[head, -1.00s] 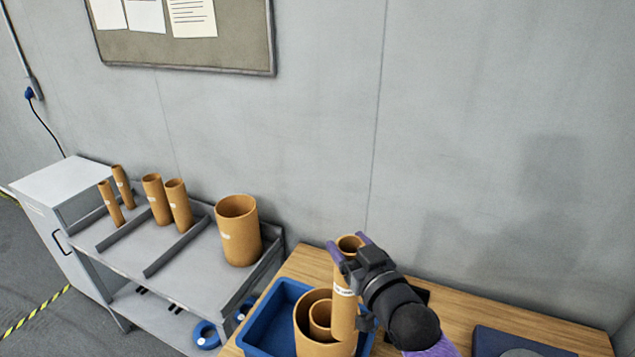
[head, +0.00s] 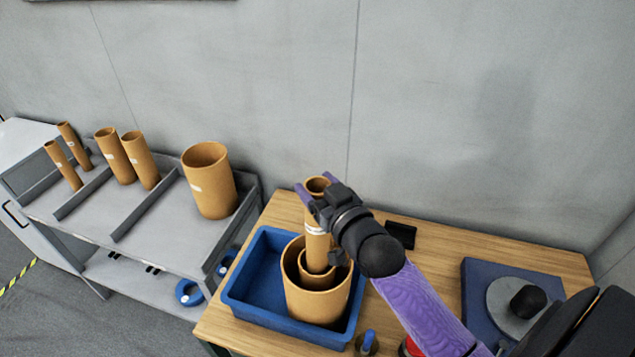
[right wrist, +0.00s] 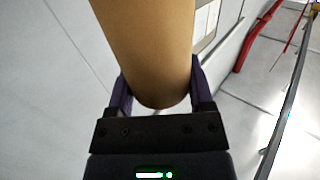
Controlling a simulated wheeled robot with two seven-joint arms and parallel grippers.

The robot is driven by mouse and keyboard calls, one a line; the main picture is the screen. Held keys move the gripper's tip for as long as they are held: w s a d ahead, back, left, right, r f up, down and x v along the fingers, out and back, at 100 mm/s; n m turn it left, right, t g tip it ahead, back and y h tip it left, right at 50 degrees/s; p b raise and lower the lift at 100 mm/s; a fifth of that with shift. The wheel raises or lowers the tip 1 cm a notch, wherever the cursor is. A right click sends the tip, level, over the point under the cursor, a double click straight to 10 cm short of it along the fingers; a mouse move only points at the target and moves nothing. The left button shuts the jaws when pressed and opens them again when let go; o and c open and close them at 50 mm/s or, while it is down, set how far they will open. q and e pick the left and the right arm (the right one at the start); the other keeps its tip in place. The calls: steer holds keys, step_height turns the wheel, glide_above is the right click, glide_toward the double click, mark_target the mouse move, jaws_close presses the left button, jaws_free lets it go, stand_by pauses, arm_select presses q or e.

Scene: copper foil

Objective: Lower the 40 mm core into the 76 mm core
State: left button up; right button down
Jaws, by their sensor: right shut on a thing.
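My right gripper (head: 317,189) is shut around the upper end of a slim brown cardboard core (head: 317,236), the 40 mm core, held upright. It fills the middle of the right wrist view (right wrist: 147,45), between the purple fingers. Its lower end lines up with the mouth of a medium core (head: 304,272), which looks like the 76 mm core. I cannot tell whether that end is above the rim or just inside. The medium core stands inside a wide core (head: 318,307) in the blue tray (head: 250,309). My left gripper is out of view.
The tray rests on a wooden table (head: 460,247). A blue-based device with a grey disc (head: 505,303) is at the right. A grey rack (head: 150,225) on the left holds several cores, including a wide one (head: 212,185). Small items stand before the tray.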

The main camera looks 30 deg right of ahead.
mark_target(318, 233)
step_height(318, 233, down, 7)
steer(key=b, duration=0.4)
steer(key=shift+b, duration=0.3)
steer(key=shift+w, duration=0.1)
